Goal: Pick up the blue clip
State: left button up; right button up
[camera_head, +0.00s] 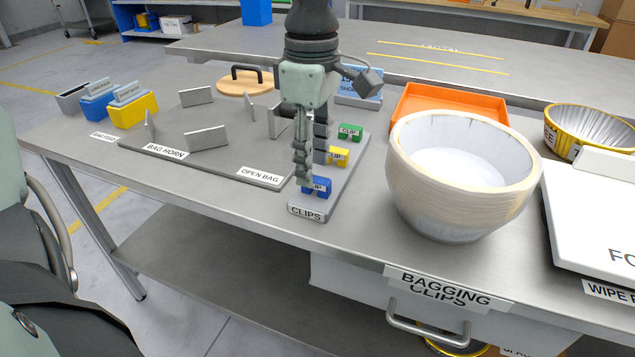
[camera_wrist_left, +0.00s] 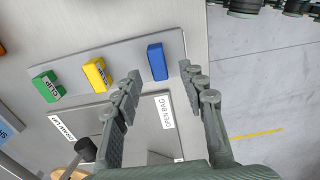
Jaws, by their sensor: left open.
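The blue clip (camera_head: 318,187) sits at the near end of a grey strip labelled CLIPS (camera_head: 306,212). It also shows in the left wrist view (camera_wrist_left: 157,62). My left gripper (camera_head: 311,176) points down over the near part of the strip, with its fingers at the blue clip. In the left wrist view my left gripper (camera_wrist_left: 160,74) is open, and the clip lies between and just beyond the fingertips. I cannot tell if a finger touches it. My right gripper is not in view.
A yellow clip (camera_head: 338,155) and a green clip (camera_head: 350,132) stand further back on the strip. A large pale bowl (camera_head: 460,190) stands close to the right. Upright metal plates (camera_head: 207,137) on the bag horn board are to the left.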

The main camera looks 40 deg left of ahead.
aim_at(316, 186)
pick_arm(q)
jog(key=shift+f, duration=1.6)
jog(key=shift+c, duration=0.4)
jog(key=shift+w, duration=0.1)
jog(key=c, duration=0.8)
